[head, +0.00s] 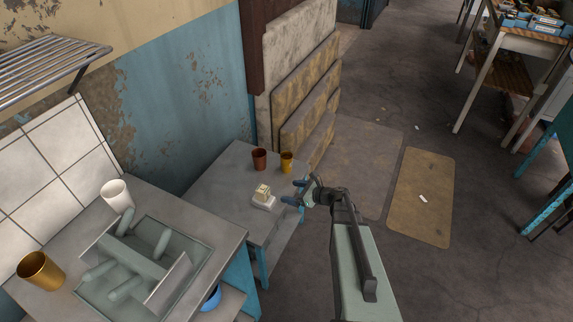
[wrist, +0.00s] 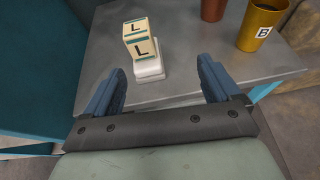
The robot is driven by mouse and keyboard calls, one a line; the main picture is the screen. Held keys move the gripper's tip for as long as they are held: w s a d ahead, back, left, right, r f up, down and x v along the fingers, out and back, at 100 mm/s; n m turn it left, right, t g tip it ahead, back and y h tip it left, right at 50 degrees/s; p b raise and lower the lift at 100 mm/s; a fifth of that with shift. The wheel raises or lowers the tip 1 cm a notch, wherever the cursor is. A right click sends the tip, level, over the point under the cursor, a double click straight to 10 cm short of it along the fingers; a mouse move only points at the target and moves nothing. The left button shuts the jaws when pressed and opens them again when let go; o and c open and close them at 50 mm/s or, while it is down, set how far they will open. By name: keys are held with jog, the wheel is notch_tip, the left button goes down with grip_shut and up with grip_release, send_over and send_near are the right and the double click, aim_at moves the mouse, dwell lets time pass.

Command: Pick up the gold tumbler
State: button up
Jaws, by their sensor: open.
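A gold tumbler (head: 286,162) stands upright at the back right of the low grey table. In the wrist view the gold tumbler (wrist: 261,27) shows at the upper right, with a white "B" label and a dark inside. A second, larger-looking gold tumbler (head: 40,271) stands on the counter at the lower left of the head view. My gripper (head: 293,191) is open and empty near the table's right edge. In the wrist view its two blue fingers (wrist: 162,80) are spread apart, with the labelled tumbler beyond and right of them, not touching.
A red-brown cup (head: 259,159) stands left of the near gold tumbler. A white stand with lettered blocks (head: 263,197) sits on the grey table (head: 222,189), ahead of my fingers in the wrist view. A white cup (head: 116,196) and a grey rack (head: 140,262) occupy the counter.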

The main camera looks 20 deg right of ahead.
jog(key=w+d+f+m+t, duration=0.1)
jog(key=w+d+f, duration=0.25)
jog(key=d, duration=0.35)
jog(key=w+d+f+m+t, duration=0.1)
jog(key=w+d+f, duration=0.2)
jog(key=w+d, duration=0.25)
jog(key=n+y, duration=0.3)
jog(key=y, duration=0.1)
send_near(286, 161)
jog(key=shift+t, duration=0.4)
jog(key=w+f, duration=0.1)
jog(key=w, duration=0.1)
jog(key=w+a+f, duration=0.1)
jog(key=w, duration=0.1)
jog(key=w+a+f, duration=0.1)
jog(key=w, duration=0.1)
jog(key=shift+a+f, duration=0.1)
jog(key=shift+x, duration=2.65)
jog(key=shift+s+a+f, duration=0.1)
jog(key=shift+f, duration=0.1)
jog(key=shift+c, duration=0.4)
jog(key=c, duration=1)
